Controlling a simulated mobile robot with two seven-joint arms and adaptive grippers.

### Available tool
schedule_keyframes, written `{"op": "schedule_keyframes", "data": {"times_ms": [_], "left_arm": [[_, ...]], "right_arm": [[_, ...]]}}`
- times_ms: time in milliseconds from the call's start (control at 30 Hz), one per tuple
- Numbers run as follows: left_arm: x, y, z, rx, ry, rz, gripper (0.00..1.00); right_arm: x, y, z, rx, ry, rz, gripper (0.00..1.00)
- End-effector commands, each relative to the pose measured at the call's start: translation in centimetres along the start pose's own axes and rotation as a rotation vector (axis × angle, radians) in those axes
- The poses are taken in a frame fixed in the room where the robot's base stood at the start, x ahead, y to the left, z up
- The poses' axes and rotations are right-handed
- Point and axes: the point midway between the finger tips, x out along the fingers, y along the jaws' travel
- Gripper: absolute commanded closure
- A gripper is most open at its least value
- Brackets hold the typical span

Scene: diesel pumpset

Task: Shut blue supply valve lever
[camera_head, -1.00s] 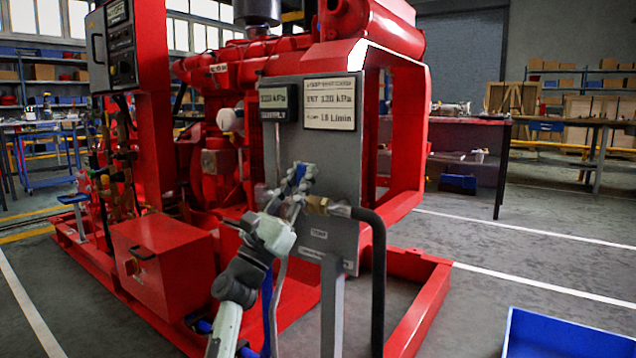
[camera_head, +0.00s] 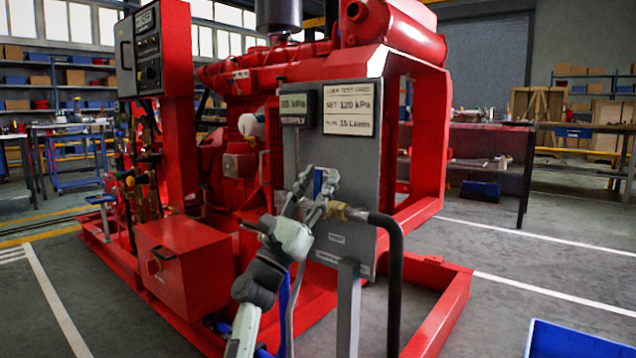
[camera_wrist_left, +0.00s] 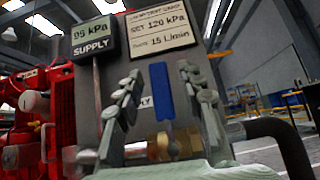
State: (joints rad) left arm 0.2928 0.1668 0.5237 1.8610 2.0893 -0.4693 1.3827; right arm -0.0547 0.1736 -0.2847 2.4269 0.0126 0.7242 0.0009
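The blue supply valve lever (camera_head: 319,182) stands upright in front of the grey panel (camera_head: 358,170). It also shows in the left wrist view (camera_wrist_left: 163,93), above a brass fitting (camera_wrist_left: 160,147) on a sideways pipe line. My left gripper (camera_head: 320,176) is at the lever. In the left wrist view its two fingers (camera_wrist_left: 163,90) are spread, one on each side of the lever, with gaps between. The gripper is open and holds nothing. In the head view the fingers partly hide the lever and fitting. My right gripper is not in view.
A supply display (camera_wrist_left: 93,35) and a load test card (camera_wrist_left: 160,30) sit above the lever. A black hose (camera_head: 393,270) bends down at the fitting's right. The red pumpset frame (camera_head: 445,300) surrounds the panel. A blue bin (camera_head: 570,340) stands on the floor at lower right.

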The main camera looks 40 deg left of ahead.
Motion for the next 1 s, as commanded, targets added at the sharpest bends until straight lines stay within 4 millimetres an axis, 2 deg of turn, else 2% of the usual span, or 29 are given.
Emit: {"op": "schedule_keyframes", "data": {"times_ms": [267,700,1000], "left_arm": [[0.3,0.0,0.3,0.001,0.000,-0.002,0.62],[5.7,0.2,5.8,0.008,0.000,-0.005,0.62],[7.0,0.3,7.1,0.001,0.000,-0.002,0.62]], "right_arm": [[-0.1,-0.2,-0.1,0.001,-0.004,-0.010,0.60],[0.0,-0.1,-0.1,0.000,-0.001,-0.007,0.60],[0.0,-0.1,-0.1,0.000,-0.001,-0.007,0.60]]}}
